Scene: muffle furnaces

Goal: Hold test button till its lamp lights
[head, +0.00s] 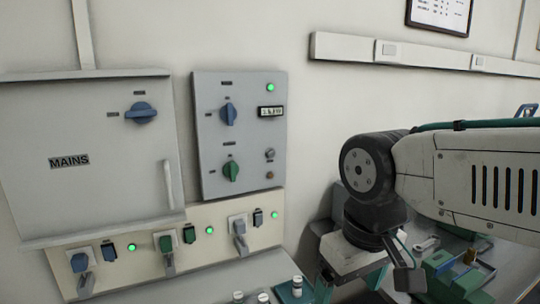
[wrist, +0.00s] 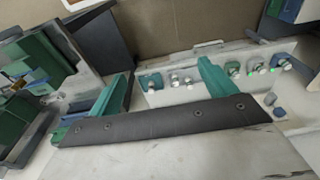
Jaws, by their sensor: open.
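A grey control panel (head: 215,160) hangs on the wall in the head view. It carries a blue rotary knob (head: 229,114), a green rotary knob (head: 231,171), a lit green lamp (head: 270,87) and a small display (head: 271,112). Low on its right side are a small round grey fitting (head: 270,154) and a dull brown round fitting (head: 270,175), not glowing. Their labels are too small to read, so I cannot tell which is the test button or its lamp.
A grey MAINS cabinet (head: 85,150) is left of the panel. A cream strip (head: 135,262) below has plugs, switches and lit green lamps. Small jars (head: 263,297) stand near the bottom edge. Green blocks (head: 460,287) clutter the bench at lower right. The panel's front is unobstructed.

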